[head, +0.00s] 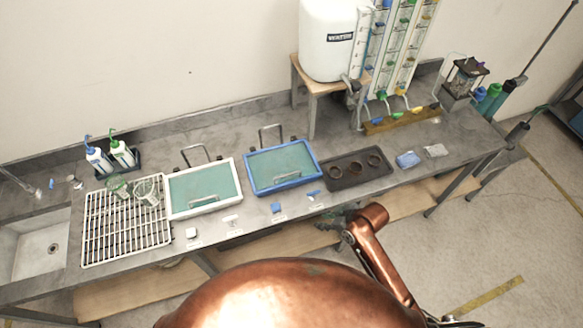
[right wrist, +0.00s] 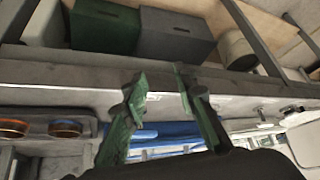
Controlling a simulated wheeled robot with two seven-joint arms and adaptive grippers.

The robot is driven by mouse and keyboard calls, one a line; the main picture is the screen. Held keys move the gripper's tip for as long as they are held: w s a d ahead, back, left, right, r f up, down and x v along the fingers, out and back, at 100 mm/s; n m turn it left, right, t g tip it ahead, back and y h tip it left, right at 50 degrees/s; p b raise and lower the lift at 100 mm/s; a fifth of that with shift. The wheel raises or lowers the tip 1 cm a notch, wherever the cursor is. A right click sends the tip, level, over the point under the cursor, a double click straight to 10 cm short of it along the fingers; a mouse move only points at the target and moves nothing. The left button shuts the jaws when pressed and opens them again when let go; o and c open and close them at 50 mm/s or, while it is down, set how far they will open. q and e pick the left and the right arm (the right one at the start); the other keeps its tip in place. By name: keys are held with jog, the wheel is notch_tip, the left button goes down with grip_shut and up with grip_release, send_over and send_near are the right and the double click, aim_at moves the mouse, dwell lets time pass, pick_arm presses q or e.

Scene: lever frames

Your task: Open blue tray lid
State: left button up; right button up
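The blue tray (head: 250,181) sits on the grey bench, right of a similar white tray. A teal panel (head: 285,160) fills its top, with a small metal handle (head: 288,181) near the front edge; the lid looks closed. A wire handle (head: 270,133) stands up behind it. My right gripper (head: 345,235) is at the bench's front edge, below and right of the blue tray and apart from it. In the right wrist view its green fingers (right wrist: 164,95) are spread with nothing between them. Part of the blue tray (right wrist: 180,130) shows behind them, partly hidden. My left gripper is not in view.
The white tray (head: 168,203) and a white rack (head: 95,232) stand to the left. A dark tray with rings (head: 340,178) is close on the right. Small labelled pieces (head: 277,208) lie in front. Boxes (right wrist: 104,27) sit on the shelf below the bench.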

aim_at(289, 174)
jog(key=w+a+r+n, duration=0.1)
jog(key=a+r+n, duration=0.1)
jog(key=a, duration=0.1)
jog(key=w+a+r+n+g, duration=0.1)
jog(key=w+a+r+n, duration=0.1)
jog(key=a+r, duration=0.1)
jog(key=w+a+r+n+g+y, duration=0.1)
jog(key=w+a+r+n, duration=0.1)
jog(key=a+n, duration=0.1)
jog(key=shift+a+r, duration=0.2)
jog(key=shift+r, duration=0.1)
jog(key=w+r+n+g+h, duration=0.1)
jog(key=w+r+n+g, duration=0.1)
jog(key=w+r+n, duration=0.55)
jog(key=shift+w+a+f+m+p, duration=0.2)
jog(key=shift+w+a+f+m, duration=0.25)
jog(key=shift+f, duration=0.4)
jog(key=shift+w+a+f+m+p, duration=0.15)
jog(key=shift+w+a+f+m, duration=0.3)
jog(key=shift+f, duration=0.45)
jog(key=shift+w+a+f+m+p, duration=0.2)
jog(key=shift+w+a+f+m, duration=0.25)
jog(key=shift+f, duration=0.4)
jog(key=shift+w+d, duration=0.1)
jog(key=shift+d, duration=0.05)
jog(key=shift+c, duration=0.4)
grip_shut()
